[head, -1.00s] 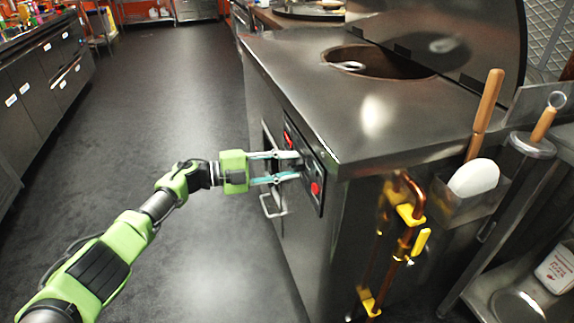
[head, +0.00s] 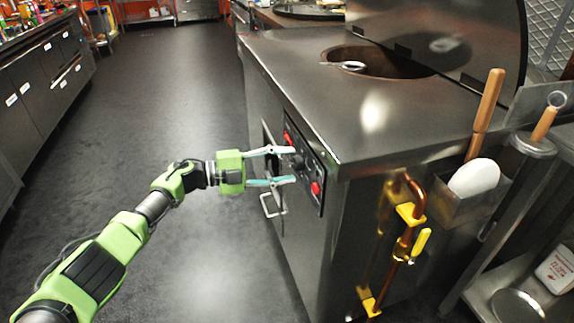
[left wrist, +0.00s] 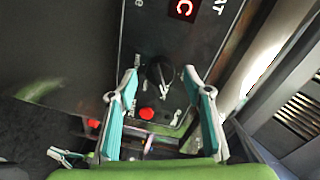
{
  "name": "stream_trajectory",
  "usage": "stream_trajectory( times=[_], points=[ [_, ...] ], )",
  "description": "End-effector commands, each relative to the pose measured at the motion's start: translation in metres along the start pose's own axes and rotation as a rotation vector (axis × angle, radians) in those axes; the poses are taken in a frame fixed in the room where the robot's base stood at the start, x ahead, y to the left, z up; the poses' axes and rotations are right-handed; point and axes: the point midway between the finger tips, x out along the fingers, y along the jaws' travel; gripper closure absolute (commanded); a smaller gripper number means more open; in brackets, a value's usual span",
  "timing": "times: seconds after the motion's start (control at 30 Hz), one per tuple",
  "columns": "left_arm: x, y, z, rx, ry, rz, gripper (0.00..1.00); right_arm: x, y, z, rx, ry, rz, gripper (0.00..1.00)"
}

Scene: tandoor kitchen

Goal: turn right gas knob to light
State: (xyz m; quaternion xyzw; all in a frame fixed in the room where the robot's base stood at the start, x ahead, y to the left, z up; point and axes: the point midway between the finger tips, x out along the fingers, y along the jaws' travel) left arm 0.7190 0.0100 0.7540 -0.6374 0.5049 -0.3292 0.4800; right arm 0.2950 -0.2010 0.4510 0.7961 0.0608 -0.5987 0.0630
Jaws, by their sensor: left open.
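The control panel (head: 306,170) is on the side of the steel tandoor cabinet. A black knob (left wrist: 160,73) sits on it, between a red display (left wrist: 184,9) and a red button (left wrist: 147,113). The knob also shows small in the head view (head: 298,163). My left gripper (head: 293,165) is open in front of the panel. In the left wrist view its fingers lie on either side of the knob, apart from it. No second knob can be made out clearly. My right gripper is not in view.
The steel counter (head: 300,80) with the open tandoor mouth (head: 400,66) is above the panel. A metal handle (head: 270,207) sticks out below it. Copper pipes with yellow valves (head: 410,213) are around the corner. The dark floor (head: 170,90) to the left is clear.

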Motion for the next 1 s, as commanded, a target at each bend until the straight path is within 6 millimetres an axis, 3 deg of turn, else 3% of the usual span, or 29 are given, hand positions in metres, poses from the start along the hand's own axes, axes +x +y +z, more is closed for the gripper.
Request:
stream_trajectory(
  times=[0.3, 0.5, 0.7, 1.0],
  points=[
    [-0.067, 0.001, 0.001, -0.001, -0.004, 0.0, 0.54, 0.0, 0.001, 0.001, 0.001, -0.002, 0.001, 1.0],
    [-0.098, 0.001, 0.001, 0.0, -0.002, 0.0, 0.54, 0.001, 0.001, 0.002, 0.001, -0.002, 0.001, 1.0],
    [-0.11, 0.0, 0.0, -0.001, -0.001, -0.001, 0.54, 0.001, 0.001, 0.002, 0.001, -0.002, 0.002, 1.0],
    [-0.111, 0.0, 0.0, -0.001, -0.001, 0.0, 0.54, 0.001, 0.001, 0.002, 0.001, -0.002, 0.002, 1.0]
  ],
)
